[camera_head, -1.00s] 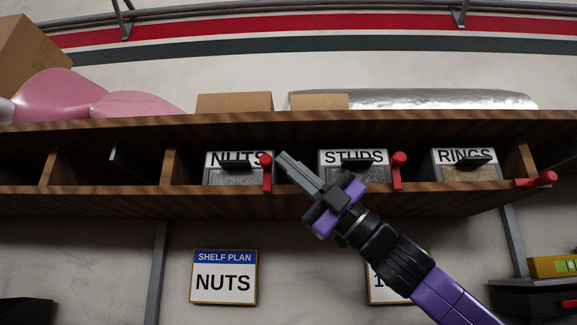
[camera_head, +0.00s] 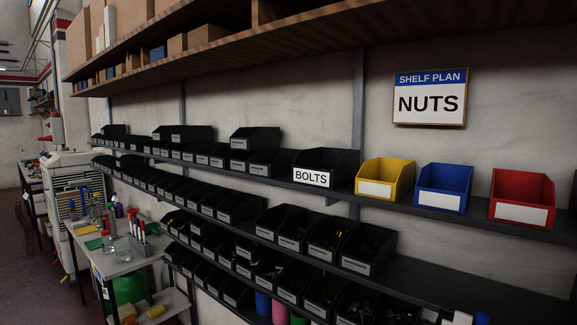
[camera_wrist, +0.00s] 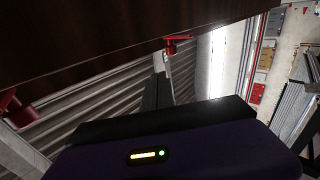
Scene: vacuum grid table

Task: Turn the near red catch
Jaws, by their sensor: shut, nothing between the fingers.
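In the wrist view, one red catch (camera_wrist: 175,42) sits at the edge of a dark wooden shelf (camera_wrist: 100,45), just beyond my fingertips in the picture. Another red catch (camera_wrist: 17,108) is at the far left edge of that view. My gripper (camera_wrist: 160,65) is shut and empty, its grey fingers pointing up toward the first catch. I cannot tell whether they touch it. The head view shows neither the catches nor my gripper. Which catch is the near one is not clear from these views.
In the head view, a SHELF PLAN sign reading NUTS (camera_head: 429,105) hangs above a yellow bin (camera_head: 385,182), a blue bin (camera_head: 443,187) and a red bin (camera_head: 521,200). A black BOLTS bin (camera_head: 312,178) stands left of them. A worktable (camera_head: 125,262) is at left.

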